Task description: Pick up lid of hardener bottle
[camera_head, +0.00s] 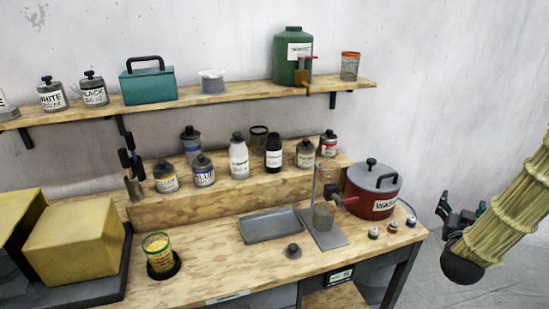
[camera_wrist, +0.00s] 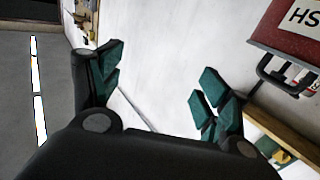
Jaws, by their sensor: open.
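A white bottle (camera_head: 238,160) with a dark cap stands on the raised wooden step. A black bottle (camera_head: 273,153) with a dark cap and a white label stands to its right. Their labels are too small to read, so I cannot tell surely which is the hardener bottle; both caps appear to be on. My gripper (camera_head: 460,215) is at the far right, beyond the bench's right end and well away from the bottles. In the wrist view its teal-padded fingers (camera_wrist: 160,92) are spread apart with nothing between them.
Several tins share the step, including a blue-labelled one (camera_head: 204,172). A red pot (camera_head: 373,190) and a metal stand (camera_head: 322,236) are at the bench's right. A grey tray (camera_head: 270,226) and a small dark-knobbed lid (camera_head: 292,251) lie in front. A shelf (camera_head: 230,96) runs above.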

